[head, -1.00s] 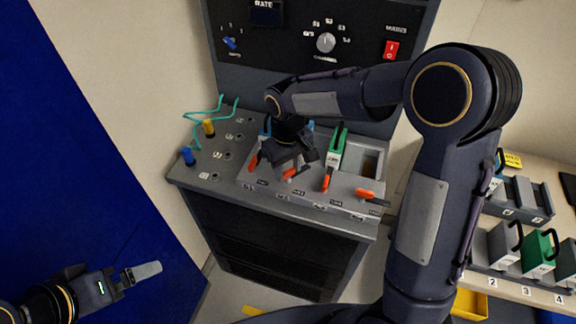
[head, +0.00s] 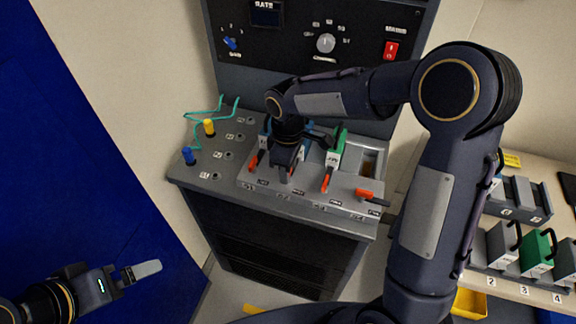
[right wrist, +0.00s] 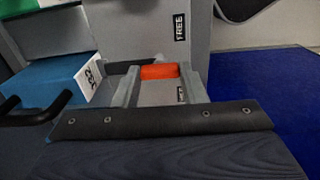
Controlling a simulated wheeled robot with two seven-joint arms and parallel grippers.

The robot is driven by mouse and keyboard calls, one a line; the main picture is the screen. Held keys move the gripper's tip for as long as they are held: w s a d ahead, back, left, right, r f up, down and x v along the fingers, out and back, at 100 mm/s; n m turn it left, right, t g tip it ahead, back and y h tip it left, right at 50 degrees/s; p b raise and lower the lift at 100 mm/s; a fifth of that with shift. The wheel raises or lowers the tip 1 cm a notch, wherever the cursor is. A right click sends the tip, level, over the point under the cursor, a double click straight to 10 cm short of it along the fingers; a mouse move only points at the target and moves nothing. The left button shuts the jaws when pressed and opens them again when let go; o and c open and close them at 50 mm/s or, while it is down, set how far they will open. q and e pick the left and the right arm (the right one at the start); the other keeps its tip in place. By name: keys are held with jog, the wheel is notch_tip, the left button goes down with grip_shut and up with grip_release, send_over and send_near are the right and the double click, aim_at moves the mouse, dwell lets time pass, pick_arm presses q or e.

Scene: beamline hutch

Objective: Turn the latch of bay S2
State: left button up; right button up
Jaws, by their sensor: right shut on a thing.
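The orange-tipped latch of bay S2 (head: 285,178) is on the front of the sloped bench, second from the left in the row. It points toward the bench front, mostly hidden by my right gripper (head: 287,168). In the right wrist view, the fingers of my right gripper (right wrist: 158,86) are shut on its orange handle (right wrist: 160,71). A blue module (right wrist: 55,88) with a white label shows beside it. My left gripper (head: 142,270) is at lower left, away from the bench; its finger gap cannot be made out.
The neighbouring latches are at left (head: 255,160) and right (head: 327,181); the far-right latch (head: 364,193) lies sideways by an empty bay. A green module (head: 336,148) stands in the third bay. Plugs with a teal cable (head: 194,135) are at left. A side table holds modules (head: 538,250).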

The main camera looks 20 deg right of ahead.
dwell(0.4)
jog(key=o, duration=1)
notch_tip(320, 180, up, 8)
jog(key=shift+f, duration=0.1)
jog(key=shift+d, duration=0.1)
